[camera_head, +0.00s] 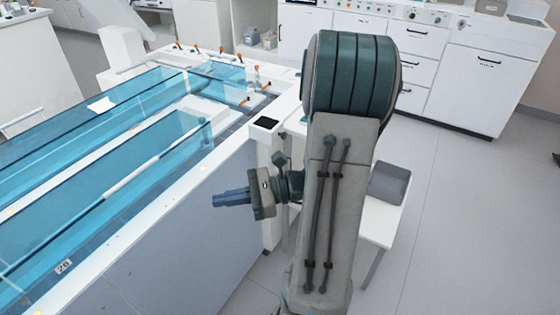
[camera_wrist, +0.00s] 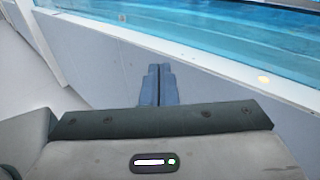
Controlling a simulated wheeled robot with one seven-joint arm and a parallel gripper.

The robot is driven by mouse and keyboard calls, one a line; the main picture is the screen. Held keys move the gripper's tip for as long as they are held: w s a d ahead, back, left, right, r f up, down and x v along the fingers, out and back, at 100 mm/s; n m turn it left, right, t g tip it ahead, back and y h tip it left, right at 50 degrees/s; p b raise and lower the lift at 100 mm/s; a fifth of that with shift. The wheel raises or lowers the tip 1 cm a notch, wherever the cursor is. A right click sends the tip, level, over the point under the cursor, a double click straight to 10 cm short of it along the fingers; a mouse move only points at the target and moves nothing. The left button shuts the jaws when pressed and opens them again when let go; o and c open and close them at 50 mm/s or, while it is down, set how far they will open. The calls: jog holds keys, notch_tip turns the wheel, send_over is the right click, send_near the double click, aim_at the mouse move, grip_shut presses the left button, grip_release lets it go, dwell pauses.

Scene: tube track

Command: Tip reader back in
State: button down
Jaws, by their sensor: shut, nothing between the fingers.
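My gripper (camera_head: 222,200) is shut and empty, its blue fingers pressed together and pointing left in the head view. It is beside the outer grey side wall of the tank bench, below the white rim. In the wrist view its fingers (camera_wrist: 158,85) show against that wall, apart from the rim. A white post with a black square top (camera_head: 266,123) stands at the bench's near right corner, above and behind the gripper. I cannot tell whether this is the reader; no other thing is clearly one. My arm hides part of the area right of the post.
The blue-water tank (camera_head: 130,165) fills the left, with a white rim and a long rod across it. Several orange-tipped fittings line its far end. Open floor lies at the right.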

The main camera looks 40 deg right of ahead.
jog(key=w+d+f+m+t+h+b, duration=0.1)
jog(key=d+f+m+t+b, duration=0.15)
jog(key=d+m+t, duration=0.2)
jog(key=w+d+f+m+t+h+b, duration=0.1)
jog(key=d+f+m+t+h, duration=0.15)
jog(key=d+t, duration=0.2)
jog(key=m+t+h+b, duration=0.5)
jog(key=m+t+h, duration=0.1)
jog(key=m+h, duration=0.55)
send_near(279, 136)
jog(key=w+a+f, duration=0.1)
jog(key=w+f, duration=0.1)
jog(key=w, duration=0.1)
jog(key=shift+w+d+r+b, duration=0.15)
jog(key=shift+w+r+b, duration=0.1)
jog(key=shift+r, duration=0.3)
jog(key=shift+w+d+r+b, duration=0.1)
jog(key=shift+w+r, duration=0.15)
jog(key=shift+r, duration=0.3)
jog(key=shift+w+d+r, duration=0.3)
jog(key=shift+r, duration=0.35)
jog(key=shift+r, duration=0.15)
jog(key=shift+r+y+p, duration=0.25)
jog(key=shift+y+p, duration=0.15)
jog(key=shift+p, duration=0.45)
